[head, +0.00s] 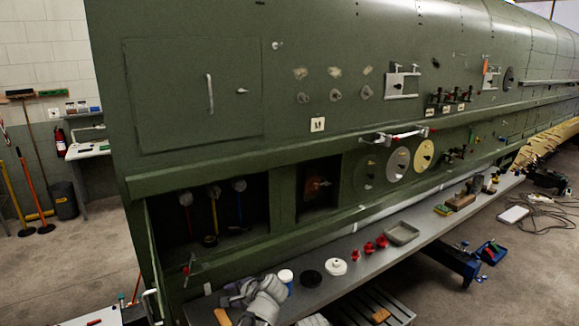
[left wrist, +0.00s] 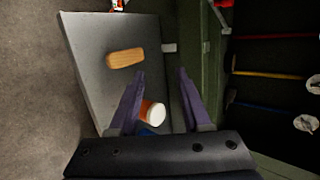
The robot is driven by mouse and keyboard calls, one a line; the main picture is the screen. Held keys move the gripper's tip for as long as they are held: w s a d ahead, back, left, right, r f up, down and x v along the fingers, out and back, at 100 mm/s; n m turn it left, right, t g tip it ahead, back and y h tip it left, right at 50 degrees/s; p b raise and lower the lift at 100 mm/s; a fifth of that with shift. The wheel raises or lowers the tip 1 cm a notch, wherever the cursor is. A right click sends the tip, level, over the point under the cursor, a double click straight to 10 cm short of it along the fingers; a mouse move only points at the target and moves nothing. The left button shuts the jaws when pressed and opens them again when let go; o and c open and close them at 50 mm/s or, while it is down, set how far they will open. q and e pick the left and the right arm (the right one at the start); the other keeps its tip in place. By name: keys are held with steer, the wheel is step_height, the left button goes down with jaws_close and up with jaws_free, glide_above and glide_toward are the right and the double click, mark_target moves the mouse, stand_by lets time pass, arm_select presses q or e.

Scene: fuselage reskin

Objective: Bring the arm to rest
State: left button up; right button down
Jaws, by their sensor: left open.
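My left gripper shows in the left wrist view (left wrist: 160,73) as two dark purple fingers, spread apart with nothing held between the tips. A jar with a white lid (left wrist: 152,112) shows between the fingers, on the grey shelf; whether they touch it cannot be told. A wooden handle (left wrist: 125,58) lies beyond the left fingertip. In the head view, my grey arm and gripper (head: 232,295) are over the near end of the shelf, between the wooden handle (head: 222,317) and the white-lidded jar (head: 286,277). My right gripper is in neither view.
The green fuselage wall (head: 200,50) rises behind the shelf (head: 310,300), with an open dark bay (head: 250,215) low in it. A black disc (head: 311,278), a white round part (head: 336,267), red parts (head: 369,249) and a grey tray (head: 402,234) stand along the shelf. Floor is open at left.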

arm_select(q)
steer(key=s+d+f+n+g+h+b, duration=0.1)
steer(key=s+d+f+n+g+h, duration=0.1)
steer(key=s+d+f, duration=0.2)
steer(key=s+d+f+n+g+h+b, duration=0.1)
steer(key=s+d+f, duration=0.3)
steer(key=s, duration=0.7)
steer(key=s+d+f+n+g+h+b, duration=0.1)
steer(key=s+d+f+n+g+h, duration=0.2)
steer(key=s, duration=0.5)
steer(key=shift+d+f+n+g+b, duration=0.4)
steer(key=shift+f+g, duration=0.1)
steer(key=shift+f, duration=0.4)
